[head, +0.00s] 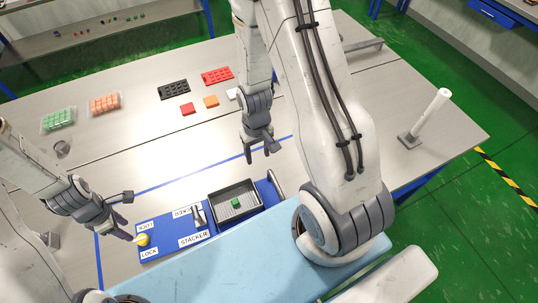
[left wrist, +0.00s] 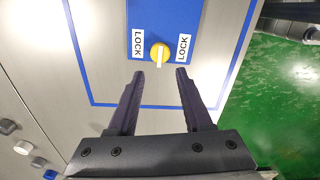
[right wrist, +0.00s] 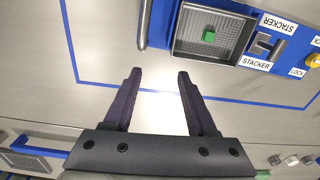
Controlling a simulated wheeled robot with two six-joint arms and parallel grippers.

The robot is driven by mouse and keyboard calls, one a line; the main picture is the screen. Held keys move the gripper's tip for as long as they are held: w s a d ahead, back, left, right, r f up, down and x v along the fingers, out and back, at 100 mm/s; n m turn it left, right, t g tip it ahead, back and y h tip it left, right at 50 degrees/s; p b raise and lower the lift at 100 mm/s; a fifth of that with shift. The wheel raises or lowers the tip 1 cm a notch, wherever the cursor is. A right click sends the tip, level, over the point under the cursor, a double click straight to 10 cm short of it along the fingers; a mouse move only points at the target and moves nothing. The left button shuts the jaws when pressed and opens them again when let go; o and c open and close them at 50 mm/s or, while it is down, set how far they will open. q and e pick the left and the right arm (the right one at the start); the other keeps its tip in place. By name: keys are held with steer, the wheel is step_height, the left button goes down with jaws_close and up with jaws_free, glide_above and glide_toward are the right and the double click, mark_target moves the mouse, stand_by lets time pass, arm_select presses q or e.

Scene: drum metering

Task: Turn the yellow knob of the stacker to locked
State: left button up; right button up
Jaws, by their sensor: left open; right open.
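The stacker is a blue panel (head: 175,243) with labels reading LOCK and STACKER. Its yellow knob (head: 142,240) sits at the panel's left end in the head view. In the left wrist view the yellow knob (left wrist: 160,57) carries a pale pointer bar between two LOCK labels. My left gripper (head: 127,218) is open, with its fingers short of the knob and on either side of its line; nothing is between them. My right gripper (head: 262,151) is open and empty above the table, beyond the panel's tray.
A grey tray (head: 234,202) on the panel holds a green block (head: 236,203). A white post (head: 430,115) stands at right. The table between is mostly clear.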

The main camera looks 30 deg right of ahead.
steer(key=m, duration=0.1)
glide_above(270, 180)
steer(key=f, duration=0.4)
steer(key=shift+w+f, duration=0.2)
steer(key=shift+w, duration=0.1)
steer(key=shift+d+f, duration=0.15)
steer(key=shift+f, duration=0.15)
step_height(270, 180, down, 10)
steer(key=shift+f, duration=0.1)
jaws_close()
stand_by(0.7)
arm_select(q)
steer(key=o, duration=0.4)
